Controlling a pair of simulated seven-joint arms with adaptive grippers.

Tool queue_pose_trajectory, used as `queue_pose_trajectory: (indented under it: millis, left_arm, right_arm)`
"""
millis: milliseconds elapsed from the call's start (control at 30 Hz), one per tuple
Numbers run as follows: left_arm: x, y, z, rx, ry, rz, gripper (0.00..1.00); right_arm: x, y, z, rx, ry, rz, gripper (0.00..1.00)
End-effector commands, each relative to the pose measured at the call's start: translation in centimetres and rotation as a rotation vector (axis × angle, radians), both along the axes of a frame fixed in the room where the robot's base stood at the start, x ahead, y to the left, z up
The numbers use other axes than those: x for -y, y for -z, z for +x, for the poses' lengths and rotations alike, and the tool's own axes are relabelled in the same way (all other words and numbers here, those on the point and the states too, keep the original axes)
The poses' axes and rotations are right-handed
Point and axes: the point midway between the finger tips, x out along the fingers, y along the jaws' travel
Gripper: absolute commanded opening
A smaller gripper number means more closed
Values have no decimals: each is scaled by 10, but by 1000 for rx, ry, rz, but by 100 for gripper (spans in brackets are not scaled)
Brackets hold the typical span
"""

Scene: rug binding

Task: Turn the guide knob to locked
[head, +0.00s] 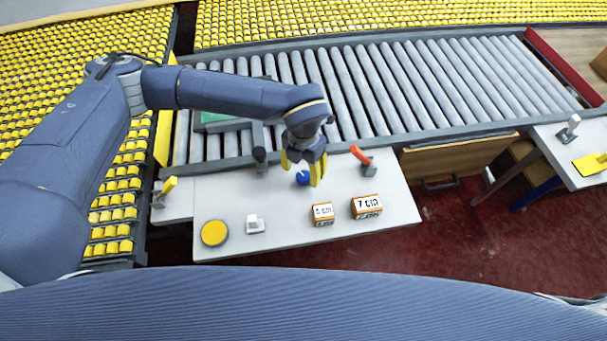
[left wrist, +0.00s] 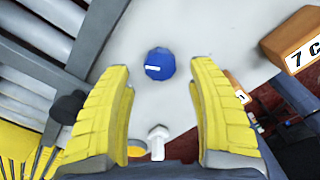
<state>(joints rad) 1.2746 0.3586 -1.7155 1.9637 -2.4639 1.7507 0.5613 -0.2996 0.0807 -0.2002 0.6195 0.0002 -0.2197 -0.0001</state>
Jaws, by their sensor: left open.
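The blue knob (head: 303,179), which I take to be the guide knob, stands on the white worktable (head: 280,240) near the roller conveyor. In the left wrist view the blue knob (left wrist: 160,64) shows a short white mark, running roughly across the picture on its left half. My left gripper (head: 302,170) is open above the knob, with its yellow fingers apart. In the left wrist view the knob appears between and beyond the fingertips, with clear space on both sides. No locked label is readable. My right gripper is not in view.
A red-handled lever (head: 361,156) stands right of the knob, and a black-topped post (head: 260,157) left. Two orange-and-white boxes (head: 366,207) (head: 322,214), a small white-grey fixture (head: 255,224) and a yellow disc (head: 214,233) sit nearer. The roller conveyor (head: 400,85) lies behind.

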Motion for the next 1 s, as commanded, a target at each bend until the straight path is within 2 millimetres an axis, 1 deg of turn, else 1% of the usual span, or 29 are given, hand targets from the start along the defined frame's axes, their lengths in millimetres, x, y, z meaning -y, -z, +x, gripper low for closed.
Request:
queue_pose_trajectory:
  millis: [33,200,400,500,700,1000]
  left_arm:
    - [0,-10,1,3,2,-2,59]
    - [0,-39,1,4,1,-1,59]
    - [0,-64,0,1,-1,-1,59]
    - [0,-72,0,1,0,-1,59]
    - [0,-78,0,0,-1,0,59]
    - [0,-78,0,0,-1,0,59]
  right_arm:
    - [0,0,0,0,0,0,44]
    - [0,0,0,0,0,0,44]
    - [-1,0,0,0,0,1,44]
    - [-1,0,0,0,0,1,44]
    - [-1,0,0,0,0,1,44]
    - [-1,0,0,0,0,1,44]
